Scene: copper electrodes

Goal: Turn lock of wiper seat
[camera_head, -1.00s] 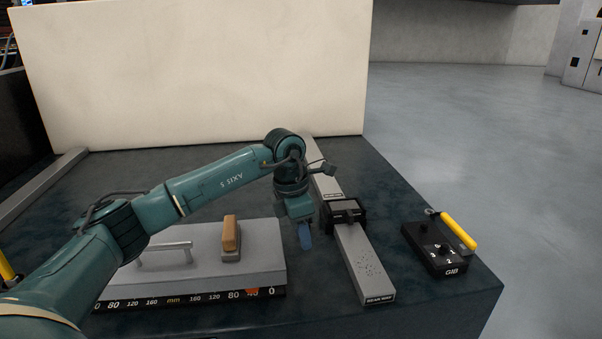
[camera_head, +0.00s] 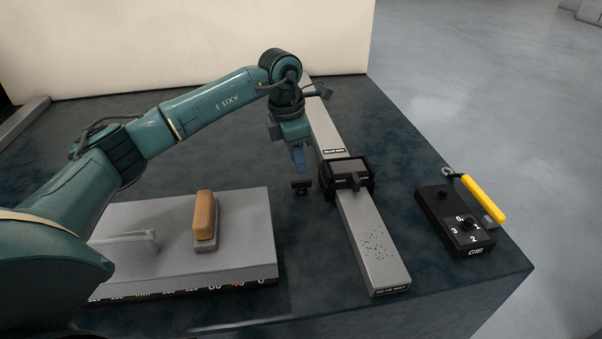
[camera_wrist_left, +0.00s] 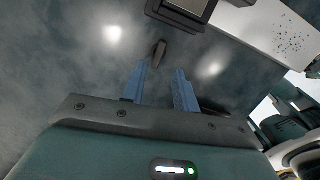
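A long grey bar (camera_head: 375,245) lies on the dark table with a black frame (camera_head: 346,178) around it. A small black knob-like piece (camera_head: 301,185) shows just left of the frame, probably its lock. In the left wrist view this black piece (camera_wrist_left: 159,53) lies just beyond the fingertips, roughly in line with the gap, and the frame (camera_wrist_left: 185,10) is at the top edge. My left gripper (camera_head: 299,160) points down above and behind the piece. Its blue fingers (camera_wrist_left: 160,72) are apart with nothing between them. My right gripper is not in view.
A grey plate (camera_head: 150,265) with a metal handle and an orange-brown gripped block (camera_head: 204,215) stands at left. A cream wall (camera_head: 180,40) stands behind.

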